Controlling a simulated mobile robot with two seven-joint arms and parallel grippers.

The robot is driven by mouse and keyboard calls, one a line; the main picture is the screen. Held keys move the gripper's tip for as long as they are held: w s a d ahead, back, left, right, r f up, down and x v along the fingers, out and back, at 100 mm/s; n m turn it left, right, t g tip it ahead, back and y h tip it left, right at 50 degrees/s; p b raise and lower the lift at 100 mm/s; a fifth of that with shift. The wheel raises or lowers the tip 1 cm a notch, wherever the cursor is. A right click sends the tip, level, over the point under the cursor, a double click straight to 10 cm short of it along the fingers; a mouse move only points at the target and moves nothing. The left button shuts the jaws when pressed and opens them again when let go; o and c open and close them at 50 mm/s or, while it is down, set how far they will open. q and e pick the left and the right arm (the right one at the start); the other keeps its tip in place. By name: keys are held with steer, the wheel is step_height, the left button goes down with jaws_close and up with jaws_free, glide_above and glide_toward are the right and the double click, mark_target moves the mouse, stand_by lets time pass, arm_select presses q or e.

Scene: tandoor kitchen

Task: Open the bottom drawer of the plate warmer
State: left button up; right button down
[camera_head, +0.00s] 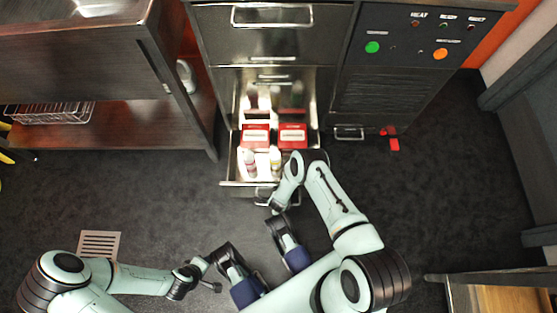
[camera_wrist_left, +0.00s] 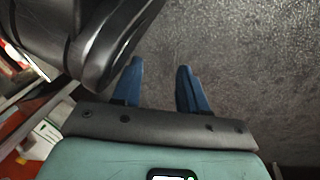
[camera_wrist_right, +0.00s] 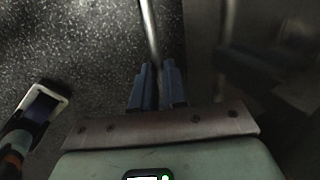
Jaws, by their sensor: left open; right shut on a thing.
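The plate warmer (camera_head: 272,42) is a dark steel cabinet at the top middle of the head view. Its lowest visible drawer (camera_head: 229,170) stands pulled out, with red boxes (camera_head: 292,136) and white bottles (camera_head: 249,162) inside. The drawer's bar handle (camera_head: 263,194) is at its front. My right gripper (camera_wrist_right: 157,70) is shut on this bar handle (camera_wrist_right: 149,28), which runs between its blue fingers in the right wrist view. My left gripper (camera_wrist_left: 158,70) is open and empty over the dark floor, clear of the drawer.
A control panel (camera_head: 430,48) with green and orange buttons is right of the drawers. Small red objects (camera_head: 391,138) lie on the floor beside it. A steel table with a wire basket (camera_head: 52,113) stands at left. A floor grate (camera_head: 99,245) is at lower left. Floor in front is mostly clear.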

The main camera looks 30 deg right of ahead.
steer(key=c, duration=1.2)
jaws_free()
steer(key=shift+o, duration=0.2)
steer(key=shift+r, duration=0.1)
arm_select(q)
steer(key=w+r+t+p, duration=0.1)
steer(key=w+r+p, duration=0.2)
steer(key=r, duration=0.1)
steer(key=s+d+r+g+p, duration=0.1)
steer(key=s+d+r+p, duration=0.1)
steer(key=s, duration=0.3)
steer(key=shift+d+r+m+h+p, duration=0.3)
steer(key=shift+d+r+h+p, duration=0.1)
steer(key=shift+d+r, duration=0.4)
arm_select(e)
step_height(320, 180, up, 13)
steer(key=s+a, duration=0.1)
steer(key=s, duration=0.1)
steer(key=shift+a, duration=0.15)
arm_select(q)
steer(key=shift+w, duration=0.1)
